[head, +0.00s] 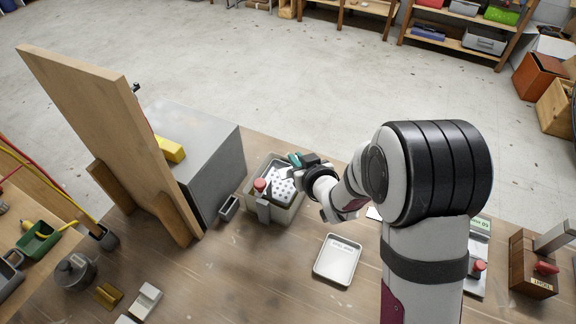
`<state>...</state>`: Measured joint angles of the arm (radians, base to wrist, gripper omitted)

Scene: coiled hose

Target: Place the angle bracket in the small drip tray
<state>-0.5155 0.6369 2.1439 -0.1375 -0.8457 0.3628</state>
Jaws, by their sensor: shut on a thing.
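My gripper (301,162) is at the upper right rim of a pale bin (272,215), reaching in from the right. It is shut on a small teal piece (294,159) at its fingertips. The piece is small and partly hidden by the dark jaws, so I cannot make out its full shape or be sure it is the angle bracket. The small drip tray (338,259), shallow and pale metal with a raised rim, lies flat on the bench in front of my arm. It looks empty, apart from faint marking on its floor.
The bin holds a white piece with dark dots (282,188) and a red-topped item (260,185). A grey box (215,160) and an upright wooden board (100,110) stand left. Bare bench lies between bin and tray. A wooden block (533,265) stands far right.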

